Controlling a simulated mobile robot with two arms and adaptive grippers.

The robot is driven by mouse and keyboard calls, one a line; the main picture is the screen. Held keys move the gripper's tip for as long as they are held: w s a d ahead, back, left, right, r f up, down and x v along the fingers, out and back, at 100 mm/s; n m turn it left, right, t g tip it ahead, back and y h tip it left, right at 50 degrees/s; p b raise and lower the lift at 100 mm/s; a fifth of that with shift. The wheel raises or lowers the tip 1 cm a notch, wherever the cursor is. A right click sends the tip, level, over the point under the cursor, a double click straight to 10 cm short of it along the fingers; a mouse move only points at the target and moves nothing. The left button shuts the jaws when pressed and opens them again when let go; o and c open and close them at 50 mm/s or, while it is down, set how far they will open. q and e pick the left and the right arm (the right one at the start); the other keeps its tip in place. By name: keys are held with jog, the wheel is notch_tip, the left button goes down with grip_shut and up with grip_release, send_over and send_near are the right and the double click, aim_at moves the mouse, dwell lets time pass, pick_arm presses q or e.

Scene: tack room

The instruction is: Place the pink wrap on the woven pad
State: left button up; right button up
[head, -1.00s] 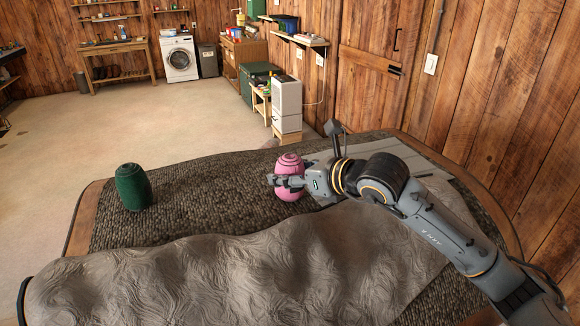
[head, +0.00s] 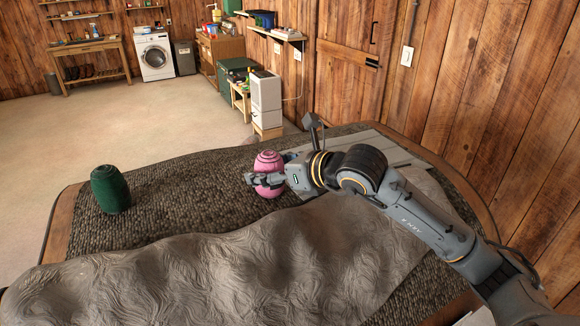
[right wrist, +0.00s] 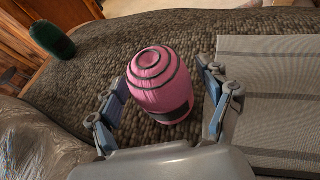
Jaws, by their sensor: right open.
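The pink wrap (head: 268,161) is a rounded barrel-shaped roll with dark rings on top. It stands upright, its base appearing to rest on the dark woven pad (head: 175,215) that covers the table. In the right wrist view the pink wrap (right wrist: 160,82) stands between the two spread fingers of my right gripper (right wrist: 164,88), with gaps showing at both sides. My right gripper (head: 265,181) is open around it in the head view, a finger hiding part of its front. My left gripper is out of view.
A green wrap (head: 110,189) stands upright on the pad at the left. A grey rumpled cover (head: 230,262) lies along the near side. A flat grey slatted panel (head: 375,149) lies to the right of the pink wrap. The pad between the two wraps is clear.

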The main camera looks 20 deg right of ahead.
jog(key=b+v, duration=0.2)
jog(key=v, duration=0.3)
jog(key=b+v, duration=0.2)
jog(key=v, duration=0.3)
jog(key=shift+s+d+f, duration=0.15)
jog(key=shift+d+f, duration=0.05)
jog(key=shift+s+d+r+b, duration=0.15)
jog(key=shift+s+r+b, duration=0.35)
jog(key=shift+s, duration=0.15)
